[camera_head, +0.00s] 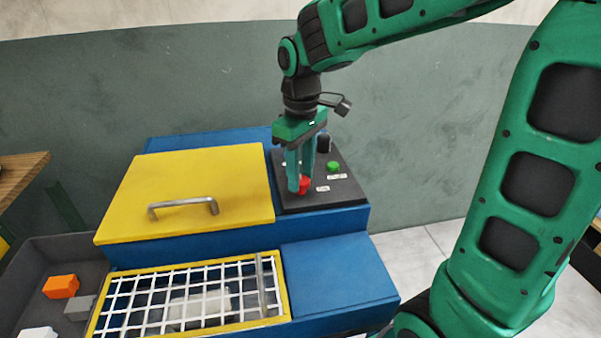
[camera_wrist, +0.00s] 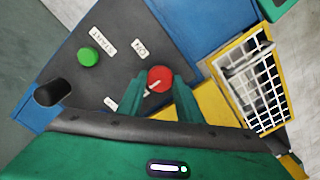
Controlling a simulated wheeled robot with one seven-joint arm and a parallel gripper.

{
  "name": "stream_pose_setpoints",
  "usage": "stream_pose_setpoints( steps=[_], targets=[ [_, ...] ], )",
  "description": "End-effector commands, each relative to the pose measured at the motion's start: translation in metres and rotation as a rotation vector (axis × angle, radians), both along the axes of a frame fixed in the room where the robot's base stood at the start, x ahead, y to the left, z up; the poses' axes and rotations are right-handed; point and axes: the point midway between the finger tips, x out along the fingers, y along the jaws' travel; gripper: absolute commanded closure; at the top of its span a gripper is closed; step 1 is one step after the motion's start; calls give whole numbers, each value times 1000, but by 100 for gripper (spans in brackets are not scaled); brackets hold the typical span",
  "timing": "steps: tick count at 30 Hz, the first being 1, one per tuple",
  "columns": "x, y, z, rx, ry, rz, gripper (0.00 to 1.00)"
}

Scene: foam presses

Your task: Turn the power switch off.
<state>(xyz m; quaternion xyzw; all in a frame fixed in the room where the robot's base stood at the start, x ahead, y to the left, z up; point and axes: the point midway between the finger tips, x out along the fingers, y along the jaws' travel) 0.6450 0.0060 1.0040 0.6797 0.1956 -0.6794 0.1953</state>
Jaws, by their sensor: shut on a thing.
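A red round knob (camera_head: 304,187), which I take for the power switch, sits on the dark control panel (camera_head: 347,192) of the blue machine. In the wrist view the red knob (camera_wrist: 160,77) carries a pale pointer mark at its lower left. My gripper (camera_head: 299,183) points down over it. Its green fingers are shut on the knob, one on each side, as the wrist view also shows. An "ON" label (camera_wrist: 140,48) lies above and left of the knob in that view. Another label (camera_wrist: 110,103) is partly hidden by my gripper.
A green button (camera_head: 333,167) and a dark upright cylinder (camera_head: 324,143) stand on the same panel. A yellow lid (camera_head: 185,180) with a metal handle lies to the left. A white grid guard (camera_head: 195,297) is in front. A grey bin (camera_head: 32,268) holds several blocks.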

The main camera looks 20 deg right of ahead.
Motion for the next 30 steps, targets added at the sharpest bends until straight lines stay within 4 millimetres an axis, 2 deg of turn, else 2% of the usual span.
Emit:
stream_pose_setpoints(
  steps=[19, 20, 21, 22, 30],
  targets=[
    [-4, -2, -2, -3, 14, 42, 90],
    [-4, -2, -2, -3, 14, 42, 63],
    [-4, -2, -2, -3, 14, 42, 53],
    [-4, -2, -2, -3, 12, 42, 49],
    [-1, -1, -1, -1, 5, 43, 49]
  ],
)
